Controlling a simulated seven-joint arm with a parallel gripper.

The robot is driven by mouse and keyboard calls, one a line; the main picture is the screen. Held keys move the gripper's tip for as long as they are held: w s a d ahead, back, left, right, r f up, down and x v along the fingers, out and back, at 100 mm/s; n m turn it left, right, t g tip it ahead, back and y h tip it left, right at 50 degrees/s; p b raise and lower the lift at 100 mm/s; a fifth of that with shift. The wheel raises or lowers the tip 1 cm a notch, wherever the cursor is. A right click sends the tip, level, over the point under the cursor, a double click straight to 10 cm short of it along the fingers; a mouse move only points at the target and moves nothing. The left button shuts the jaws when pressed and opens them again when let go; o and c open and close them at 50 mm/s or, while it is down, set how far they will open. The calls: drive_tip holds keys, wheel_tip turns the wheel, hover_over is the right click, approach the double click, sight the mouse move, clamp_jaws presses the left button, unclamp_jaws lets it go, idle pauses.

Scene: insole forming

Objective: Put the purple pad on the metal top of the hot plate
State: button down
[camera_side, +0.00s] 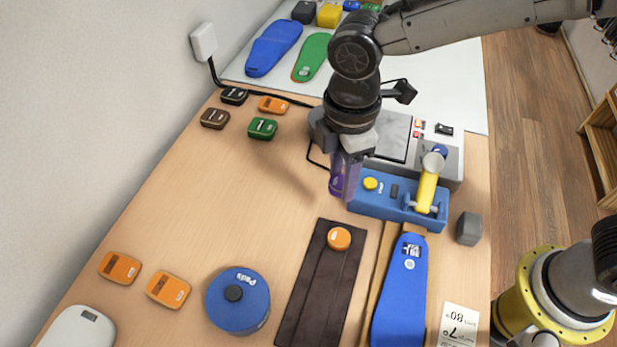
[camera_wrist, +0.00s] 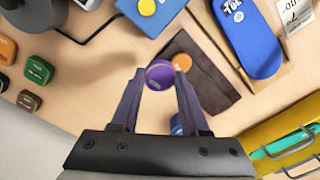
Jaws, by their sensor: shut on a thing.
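The small round purple pad (camera_side: 336,186) is between the fingertips of my gripper (camera_side: 346,180). The wrist view also shows the purple pad (camera_wrist: 164,76), held at the tips of my gripper (camera_wrist: 160,80), which is shut on it. The hot plate (camera_side: 449,158) stands at the back right of the table, with a flat grey metal top (camera_side: 391,140). My gripper and the pad are in front and to the left of the metal top in the side view, apart from it. My wrist covers the left part of the hot plate.
A blue press (camera_side: 385,202) with a yellow lever (camera_side: 428,183) stands in front of the hot plate, close to my gripper. An orange pad (camera_side: 339,238) lies on a dark mat (camera_side: 322,285). A blue insole (camera_side: 402,295) lies to its right. The table's left middle is clear.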

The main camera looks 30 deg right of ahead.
drive_tip(key=s+d+r+n, duration=0.1)
drive_tip(key=s+d+r, duration=0.1)
drive_tip(key=s+d, duration=0.25)
drive_tip(key=w+d+r+m, duration=0.1)
drive_tip(key=d+r, duration=0.2)
drive_tip(key=d, duration=0.5)
drive_tip(key=w+d+r+m, duration=0.1)
drive_tip(key=w+d+r, duration=0.15)
drive_tip(key=d, duration=0.55)
hover_over(383, 130)
drive_tip(key=f, duration=0.9)
drive_tip(key=shift+s, duration=0.3)
drive_tip(key=shift+w+f, duration=0.15)
drive_tip(key=shift+f, duration=0.8)
drive_tip(key=shift+w+f, duration=0.15)
drive_tip(key=shift+f, duration=0.8)
drive_tip(key=shift+c, duration=2)
unclamp_jaws()
drive_tip(key=shift+f, duration=0.15)
